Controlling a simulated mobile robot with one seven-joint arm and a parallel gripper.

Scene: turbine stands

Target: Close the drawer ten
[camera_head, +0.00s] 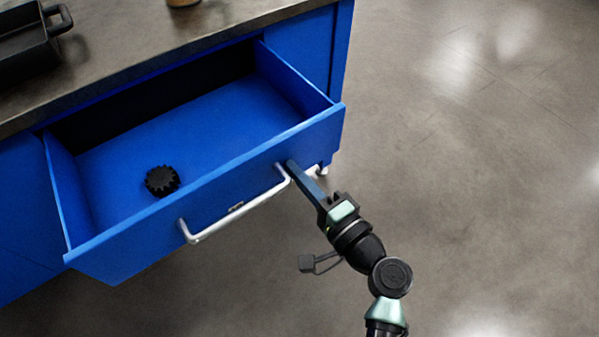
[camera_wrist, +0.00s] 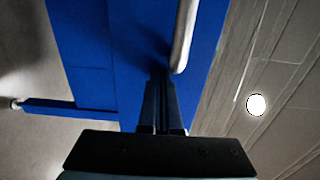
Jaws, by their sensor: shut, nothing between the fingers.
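A blue drawer (camera_head: 125,245) stands pulled open from a blue workbench in the head view. Its pale bar handle (camera_head: 238,210) runs along the front. A black gear (camera_head: 162,181) lies on the drawer floor. My gripper (camera_head: 291,165) is shut and empty, with its tips at the drawer front just right of the handle's right end. In the wrist view my gripper (camera_wrist: 161,75) points at the blue front, and the handle (camera_wrist: 184,35) passes just right of the fingertips. I cannot tell for sure whether the tips touch the front.
The grey worktop (camera_head: 130,45) lies above the drawer. A black tray (camera_head: 28,45) stands on it at the left, and the base of a brown object (camera_head: 183,3) shows at the back edge. The floor (camera_head: 480,180) to the right is clear.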

